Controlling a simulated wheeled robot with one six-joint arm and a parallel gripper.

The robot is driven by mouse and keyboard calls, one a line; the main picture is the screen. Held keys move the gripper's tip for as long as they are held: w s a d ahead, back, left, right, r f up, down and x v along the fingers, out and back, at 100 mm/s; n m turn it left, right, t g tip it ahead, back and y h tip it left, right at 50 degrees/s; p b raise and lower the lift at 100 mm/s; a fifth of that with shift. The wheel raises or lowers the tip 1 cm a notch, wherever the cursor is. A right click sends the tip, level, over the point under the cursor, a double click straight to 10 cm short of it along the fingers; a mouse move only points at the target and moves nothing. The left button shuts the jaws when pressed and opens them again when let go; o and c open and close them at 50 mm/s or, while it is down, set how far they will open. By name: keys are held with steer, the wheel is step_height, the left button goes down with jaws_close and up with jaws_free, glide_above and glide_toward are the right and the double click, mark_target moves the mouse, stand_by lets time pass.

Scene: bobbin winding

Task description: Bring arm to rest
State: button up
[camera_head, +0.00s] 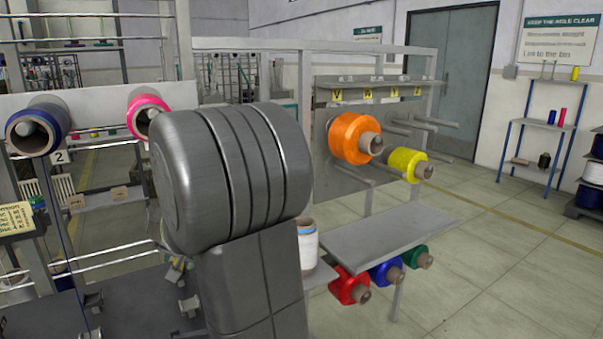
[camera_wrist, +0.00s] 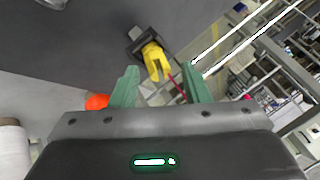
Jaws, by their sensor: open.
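My gripper (camera_wrist: 160,86) shows in the wrist view with its two green fingers apart and nothing between them. A yellow object (camera_wrist: 153,60) on a dark mount lies beyond the fingertips, apart from them; I cannot tell what it is. In the head view my grey arm fills the middle and hides part of the machine; the gripper itself does not show there.
A rack (camera_head: 431,87) holds an orange bobbin (camera_head: 352,138) and a yellow bobbin (camera_head: 403,162). Blue and pink spools sit at left.

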steer(key=shift+f, duration=0.45)
steer(key=shift+r, duration=0.4)
